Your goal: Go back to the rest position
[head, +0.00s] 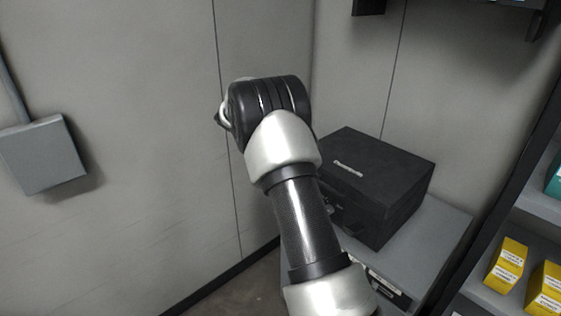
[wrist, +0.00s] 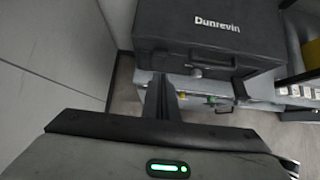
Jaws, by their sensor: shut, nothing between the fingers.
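My gripper (wrist: 160,97) shows at the lower middle of the wrist view, with its two dark fingers together and nothing held. A green light is lit on its housing. In the head view my arm reaches up through the middle, and the gripper itself is hidden behind my wrist. A black case (head: 378,180) marked with white lettering stands shut just right of my arm. The case (wrist: 208,38) also fills the top of the wrist view, its front and latch facing me, beyond the fingertips and apart from them.
The case rests on a grey cabinet (head: 440,232) in the room's corner. A shelf with yellow boxes (head: 507,266) stands at the right. A grey wall box (head: 42,157) with a conduit is on the left wall. The space left of my arm is clear.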

